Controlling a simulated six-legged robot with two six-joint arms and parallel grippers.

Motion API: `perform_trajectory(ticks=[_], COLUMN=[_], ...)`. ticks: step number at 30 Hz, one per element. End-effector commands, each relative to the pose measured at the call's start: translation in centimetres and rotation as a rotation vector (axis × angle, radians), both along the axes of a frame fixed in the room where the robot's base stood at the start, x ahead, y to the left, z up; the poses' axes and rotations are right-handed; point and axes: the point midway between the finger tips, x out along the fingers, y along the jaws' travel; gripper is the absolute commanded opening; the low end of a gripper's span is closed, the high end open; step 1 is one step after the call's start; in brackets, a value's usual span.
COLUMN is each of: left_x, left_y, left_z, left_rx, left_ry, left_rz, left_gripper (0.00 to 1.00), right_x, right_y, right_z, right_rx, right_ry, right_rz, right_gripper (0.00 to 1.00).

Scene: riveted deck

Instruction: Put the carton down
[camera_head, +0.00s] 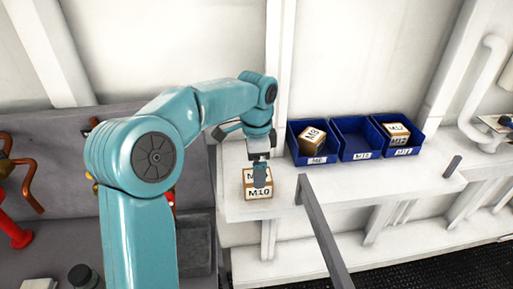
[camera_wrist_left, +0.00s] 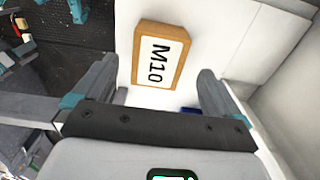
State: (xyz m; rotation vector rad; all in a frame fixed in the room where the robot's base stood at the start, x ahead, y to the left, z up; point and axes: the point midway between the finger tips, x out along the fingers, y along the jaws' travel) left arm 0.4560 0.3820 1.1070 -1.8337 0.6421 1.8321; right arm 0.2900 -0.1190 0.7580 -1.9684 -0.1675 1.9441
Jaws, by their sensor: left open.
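The carton (camera_head: 260,193), a tan box with white labels reading M10, is on the left end of the white shelf (camera_head: 240,211). My left gripper (camera_head: 260,174) is over it and hides part of its top. In the left wrist view the carton (camera_wrist_left: 160,58) shows ahead of the open fingers of my left gripper (camera_wrist_left: 152,92), with a clear gap on each side. It appears to rest on the shelf, with nothing gripping it. My right gripper is not in view.
Three blue bins stand behind and right of the carton. The left bin (camera_head: 316,161) holds a tilted carton (camera_head: 312,138), the middle bin (camera_head: 360,154) looks empty, and the right bin (camera_head: 405,151) holds a carton (camera_head: 397,130). A grey rail (camera_head: 325,235) runs in front of the shelf.

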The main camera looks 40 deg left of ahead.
Motion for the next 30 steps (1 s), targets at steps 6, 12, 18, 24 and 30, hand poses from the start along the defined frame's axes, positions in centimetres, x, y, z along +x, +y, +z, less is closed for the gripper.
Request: perform_trajectory(ticks=[6, 12, 18, 24, 30], left_x=[0.1, 0.0, 0.0, 0.0, 0.0], left_y=[0.0, 0.0, 0.0, 0.0, 0.0], left_z=[5.1, 7.3, 7.6, 7.6, 7.6], left_rx=[0.000, 0.000, -0.001, -0.001, -0.001], left_ry=[-0.004, 0.000, 0.001, 0.001, 0.001], left_rz=[-0.001, -0.001, -0.001, -0.001, -0.001], left_gripper=[0.99, 0.99, 0.99, 0.99, 0.99], right_x=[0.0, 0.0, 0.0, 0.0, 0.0], right_y=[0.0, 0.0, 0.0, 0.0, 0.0], right_z=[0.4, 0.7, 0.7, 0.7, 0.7], right_rx=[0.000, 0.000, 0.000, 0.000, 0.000], right_ry=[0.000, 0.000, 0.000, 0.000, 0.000], right_rz=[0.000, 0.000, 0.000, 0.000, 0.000], right_gripper=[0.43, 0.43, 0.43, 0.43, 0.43])
